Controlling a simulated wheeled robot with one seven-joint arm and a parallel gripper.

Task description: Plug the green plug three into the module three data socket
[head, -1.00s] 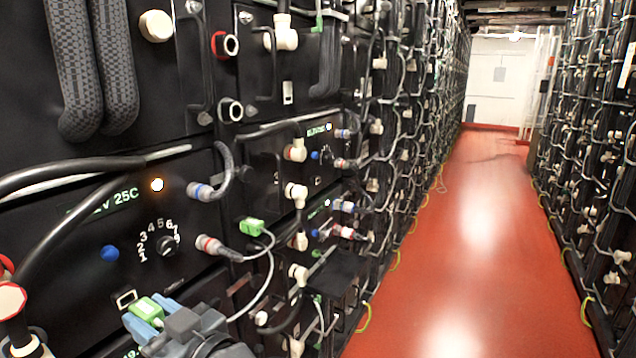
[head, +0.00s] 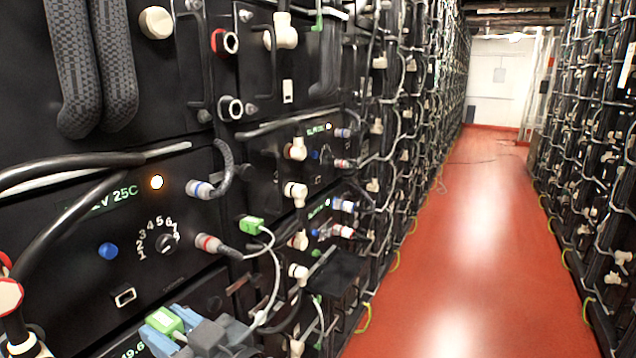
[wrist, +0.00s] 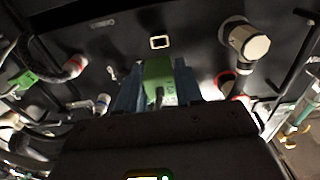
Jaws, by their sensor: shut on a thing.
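A green plug (head: 168,320) is gripped between the blue-grey fingers of my gripper (head: 163,328), at the bottom of the head view. In the wrist view the plug (wrist: 158,78) sits between the two fingers (wrist: 157,88), its front towards the black panel. A small pale-framed rectangular socket (head: 124,297) shows on the black panel below the dial. It also shows in the wrist view (wrist: 159,42), above the plug tip. The socket looks empty, and the plug is apart from it, below and to its right in the head view. Any module number is unreadable.
A second green plug (head: 251,225) on a grey cable is to the right. The red aisle floor (head: 470,250) is clear.

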